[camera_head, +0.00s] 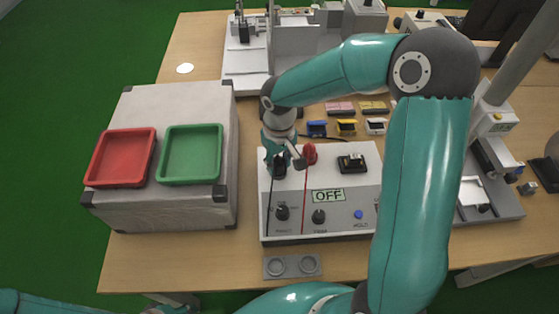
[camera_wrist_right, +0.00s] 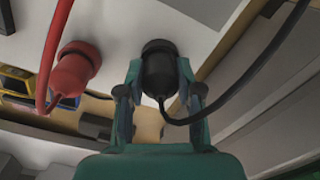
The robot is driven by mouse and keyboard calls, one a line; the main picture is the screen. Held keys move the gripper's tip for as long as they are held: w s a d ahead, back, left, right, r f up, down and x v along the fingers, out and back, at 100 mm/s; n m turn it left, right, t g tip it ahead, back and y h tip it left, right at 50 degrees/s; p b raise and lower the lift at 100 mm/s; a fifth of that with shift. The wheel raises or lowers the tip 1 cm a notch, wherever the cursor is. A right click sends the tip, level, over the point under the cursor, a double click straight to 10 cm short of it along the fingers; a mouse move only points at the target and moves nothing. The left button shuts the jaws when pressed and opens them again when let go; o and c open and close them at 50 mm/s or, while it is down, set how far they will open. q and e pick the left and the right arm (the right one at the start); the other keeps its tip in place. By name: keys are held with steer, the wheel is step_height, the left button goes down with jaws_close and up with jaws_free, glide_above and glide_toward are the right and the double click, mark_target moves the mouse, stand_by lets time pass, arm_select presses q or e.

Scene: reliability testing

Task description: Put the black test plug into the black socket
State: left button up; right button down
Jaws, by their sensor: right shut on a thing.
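The black test plug (camera_wrist_right: 160,78) is between the fingers of my right gripper (camera_wrist_right: 160,88), which is shut on it. A black cable trails from the plug to the right in the wrist view. The plug's far end meets a dark ring, the black socket (camera_wrist_right: 158,46), on the tester's pale face; how deep it sits is hidden. In the head view my right gripper (camera_head: 281,164) is at the tester's upper left, with the black plug (camera_head: 279,171) partly showing below it. My left gripper's fingers are out of view; only parts of the left arm show at the bottom left.
A red plug (camera_head: 309,154) with a red lead stands beside the gripper on the tester (camera_head: 345,233), whose display reads OFF (camera_head: 328,196). Red (camera_head: 121,184) and green (camera_head: 191,181) trays lie on a grey block at left. My right arm covers the tester's right side.

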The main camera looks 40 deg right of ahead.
mark_target(279, 158)
steer(key=shift+f, duration=0.4)
steer(key=shift+f+b, duration=0.6)
steer(key=shift+b, duration=0.2)
steer(key=shift+f, duration=0.1)
steer(key=c, duration=1)
jaws_free()
steer(key=shift+c, duration=0.2)
steer(key=shift+r+p, duration=4.2)
steer(key=shift+r, duration=1.65)
steer(key=shift+f, duration=0.1)
